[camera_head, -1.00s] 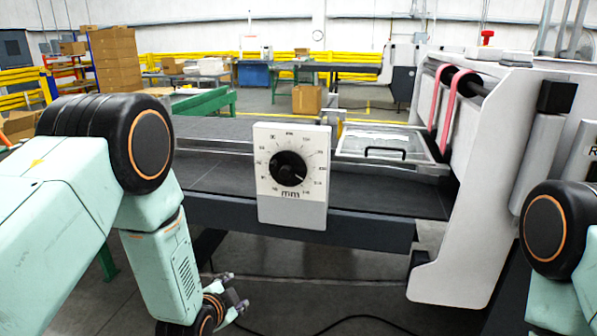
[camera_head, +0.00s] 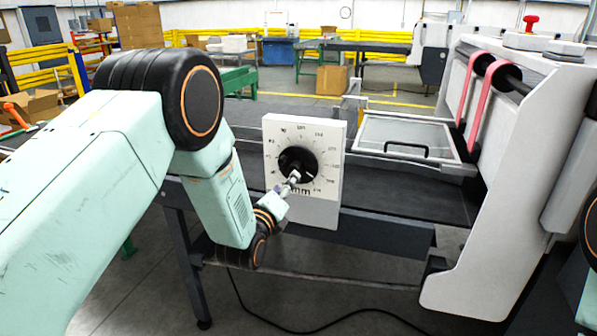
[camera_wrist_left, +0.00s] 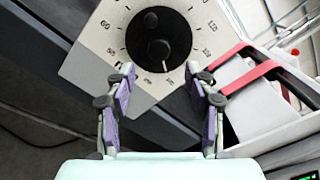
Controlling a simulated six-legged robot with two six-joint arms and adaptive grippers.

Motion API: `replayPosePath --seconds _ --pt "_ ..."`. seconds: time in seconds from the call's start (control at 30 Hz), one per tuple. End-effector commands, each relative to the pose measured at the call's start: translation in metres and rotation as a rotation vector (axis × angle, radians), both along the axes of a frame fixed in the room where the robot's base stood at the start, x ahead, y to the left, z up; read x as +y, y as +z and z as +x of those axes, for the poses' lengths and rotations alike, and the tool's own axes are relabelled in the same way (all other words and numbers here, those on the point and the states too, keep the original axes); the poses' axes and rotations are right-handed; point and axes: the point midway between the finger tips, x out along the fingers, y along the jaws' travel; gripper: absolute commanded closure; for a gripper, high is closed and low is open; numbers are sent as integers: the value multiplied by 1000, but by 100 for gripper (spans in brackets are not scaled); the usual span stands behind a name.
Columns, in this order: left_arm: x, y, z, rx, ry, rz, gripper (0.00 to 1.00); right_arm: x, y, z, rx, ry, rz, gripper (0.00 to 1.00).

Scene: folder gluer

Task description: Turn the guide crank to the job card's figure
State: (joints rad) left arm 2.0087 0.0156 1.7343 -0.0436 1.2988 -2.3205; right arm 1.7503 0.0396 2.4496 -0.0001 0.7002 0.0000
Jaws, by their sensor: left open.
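The guide crank (camera_head: 297,160) is a round black dial with a raised knob, on a white panel (camera_head: 329,212) marked with figures and "mm". I cannot make out a job card. My right gripper is out of view.
The panel stands at the front edge of a dark machine bed (camera_head: 385,190). A clear-topped cover with a black handle (camera_head: 406,151) is to the right, beside a white side frame (camera_head: 510,190) with red belts (camera_head: 478,95). A black cable (camera_head: 300,331) lies on the floor.

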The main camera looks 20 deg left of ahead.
Motion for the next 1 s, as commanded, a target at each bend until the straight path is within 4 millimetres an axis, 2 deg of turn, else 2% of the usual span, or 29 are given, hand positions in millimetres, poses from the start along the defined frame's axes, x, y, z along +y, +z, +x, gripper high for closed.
replayPosePath --seconds 0.17,0.7,1.0 --pt "0 0 5 0 0 35 46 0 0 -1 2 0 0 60" --pt "-6 -1 71 0 -4 31 46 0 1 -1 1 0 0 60" --pt "-6 -1 81 1 -4 31 46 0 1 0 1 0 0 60"
